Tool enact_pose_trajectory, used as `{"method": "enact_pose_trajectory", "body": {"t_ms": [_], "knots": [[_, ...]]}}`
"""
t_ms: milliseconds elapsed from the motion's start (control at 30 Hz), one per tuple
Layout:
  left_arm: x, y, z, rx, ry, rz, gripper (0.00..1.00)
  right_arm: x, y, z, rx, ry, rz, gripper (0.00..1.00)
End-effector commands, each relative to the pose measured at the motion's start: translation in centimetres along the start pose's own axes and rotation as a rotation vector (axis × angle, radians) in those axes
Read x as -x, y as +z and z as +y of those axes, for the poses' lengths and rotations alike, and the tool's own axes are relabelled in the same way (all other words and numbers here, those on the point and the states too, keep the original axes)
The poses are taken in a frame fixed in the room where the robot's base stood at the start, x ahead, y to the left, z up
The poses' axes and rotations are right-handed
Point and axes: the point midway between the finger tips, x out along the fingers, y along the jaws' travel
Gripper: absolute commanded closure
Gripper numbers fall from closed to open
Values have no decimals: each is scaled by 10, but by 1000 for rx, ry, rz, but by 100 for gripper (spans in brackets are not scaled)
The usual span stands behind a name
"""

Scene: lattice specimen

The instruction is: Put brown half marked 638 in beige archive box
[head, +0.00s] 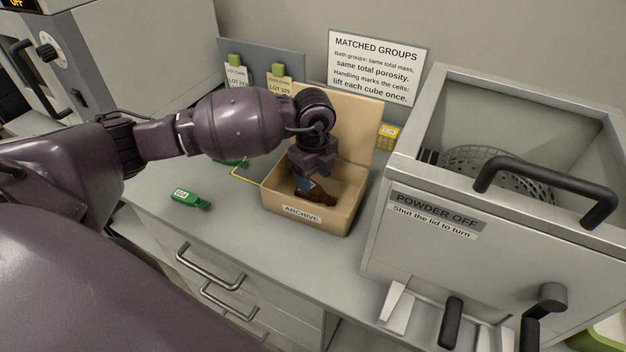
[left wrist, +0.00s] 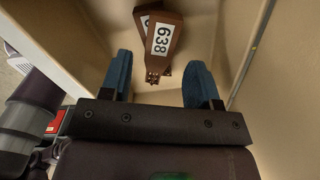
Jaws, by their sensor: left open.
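The beige archive box (head: 286,208) stands open on the counter with its lid raised at the back and an ARCHIVE label on its front. The brown half marked 638 (left wrist: 164,40) lies inside the box, its label facing up; another brown piece (left wrist: 146,20) with a white label lies partly under it. In the head view brown pieces (head: 322,196) show at the box bottom, partly hidden by my gripper. My left gripper (left wrist: 160,80) is open above the box interior, its blue fingers apart and nothing between them. My right gripper is out of view.
A green piece marked 604 (head: 190,200) lies on the counter left of the box. A grey machine marked POWDER OFF (head: 440,230) stands close on the right with its lid open. Tagged cards (head: 280,92) stand behind the box.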

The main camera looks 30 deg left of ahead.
Motion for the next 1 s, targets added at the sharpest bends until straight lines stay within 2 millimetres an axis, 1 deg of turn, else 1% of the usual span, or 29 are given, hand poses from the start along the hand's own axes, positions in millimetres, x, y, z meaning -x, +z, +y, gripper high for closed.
{"method": "enact_pose_trajectory", "body": {"t_ms": [33,200,400,500,600,700,1000], "knots": [[11,0,-1,-1,-3,-2,44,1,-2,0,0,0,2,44],[46,1,-1,0,-5,-3,44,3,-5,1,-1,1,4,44],[82,1,0,0,-3,-3,44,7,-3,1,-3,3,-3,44],[95,0,0,0,-1,-2,44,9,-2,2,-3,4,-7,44],[104,0,0,0,-1,-2,44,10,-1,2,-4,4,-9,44],[108,0,0,0,1,-1,44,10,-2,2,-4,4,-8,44],[110,0,0,0,1,-1,44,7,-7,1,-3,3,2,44]]}}
